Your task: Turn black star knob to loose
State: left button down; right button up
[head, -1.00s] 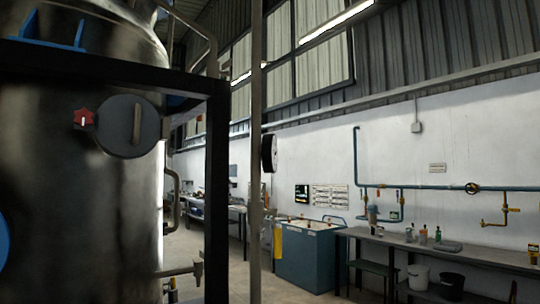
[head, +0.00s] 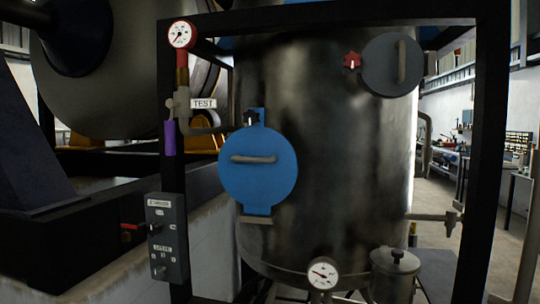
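A small black star knob (head: 250,118) sits at the top edge of a round blue hatch cover (head: 260,185) on the front of a steel tank (head: 335,150). The blue cover has a grey bar handle across it and looks closed. A red star knob (head: 351,61) sits at the left edge of a dark grey round cover (head: 393,64), higher up on the right. I cannot tell from this view whether the black knob is tight or loose. Neither of my grippers is in view.
A black frame (head: 488,150) stands around the tank. A gauge (head: 181,34) and a valve with a TEST label (head: 204,103) are left of the blue cover. A grey switch box (head: 167,238), a lower gauge (head: 323,273) and a lidded metal pot (head: 394,270) are low in front.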

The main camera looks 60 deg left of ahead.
aim_at(251, 117)
jog(key=u, duration=2.1)
